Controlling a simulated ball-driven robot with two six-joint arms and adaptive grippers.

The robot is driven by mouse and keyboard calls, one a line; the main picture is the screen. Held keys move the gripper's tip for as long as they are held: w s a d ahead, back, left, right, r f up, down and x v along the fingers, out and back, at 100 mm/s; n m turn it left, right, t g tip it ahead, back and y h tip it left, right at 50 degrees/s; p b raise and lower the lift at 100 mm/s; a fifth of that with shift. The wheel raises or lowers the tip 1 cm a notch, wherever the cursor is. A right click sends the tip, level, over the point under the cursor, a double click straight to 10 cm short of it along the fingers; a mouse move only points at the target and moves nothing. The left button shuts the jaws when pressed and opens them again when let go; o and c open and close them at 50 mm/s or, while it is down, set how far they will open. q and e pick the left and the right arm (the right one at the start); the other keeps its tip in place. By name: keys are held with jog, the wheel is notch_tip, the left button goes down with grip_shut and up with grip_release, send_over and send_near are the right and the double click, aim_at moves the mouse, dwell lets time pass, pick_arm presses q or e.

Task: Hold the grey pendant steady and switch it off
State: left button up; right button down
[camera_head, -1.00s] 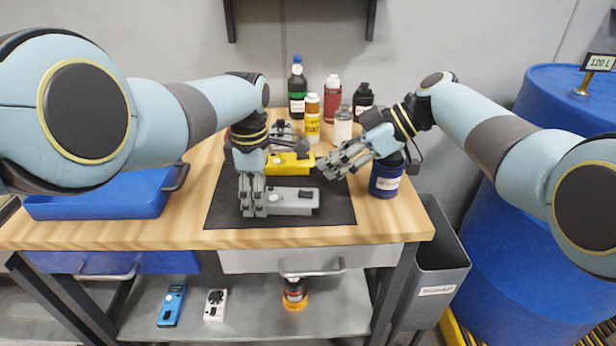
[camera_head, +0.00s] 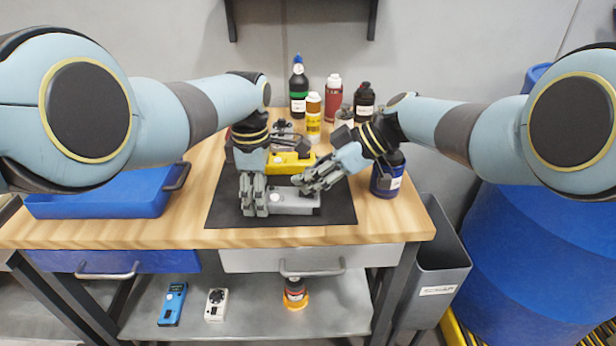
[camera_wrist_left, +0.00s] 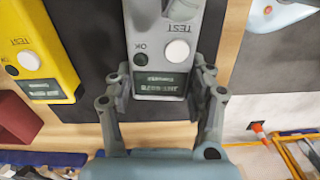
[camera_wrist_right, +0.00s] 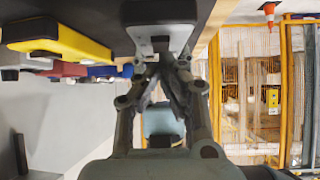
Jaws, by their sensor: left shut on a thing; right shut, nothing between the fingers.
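The grey pendant (camera_head: 290,207) lies on the dark mat at the table's front. My left gripper (camera_head: 254,205) is shut on its left end. In the left wrist view, the fingers (camera_wrist_left: 162,92) flank the pendant (camera_wrist_left: 150,60), near a white round button, a dark dot marked OK and a small display. My right gripper (camera_head: 301,184) is shut and empty, over the pendant's right end and covering part of it. In the right wrist view, the closed fingertips (camera_wrist_right: 164,64) appear close to the pendant's end (camera_wrist_right: 160,38); I cannot tell whether they touch.
A yellow pendant (camera_head: 268,164) lies just behind the grey one. Several bottles stand at the back, and a dark blue jar (camera_head: 388,180) stands to the right. A blue tray (camera_head: 95,205) is at the left. The mat's front strip (camera_head: 285,222) is clear.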

jog(key=shift+a+f, duration=0.15)
jog(key=shift+f, duration=0.05)
jog(key=shift+d, duration=0.2)
jog(key=shift+s+d+f, duration=0.1)
jog(key=shift+d+f, duration=0.05)
jog(key=shift+d, duration=0.6)
jog(key=v, duration=1)
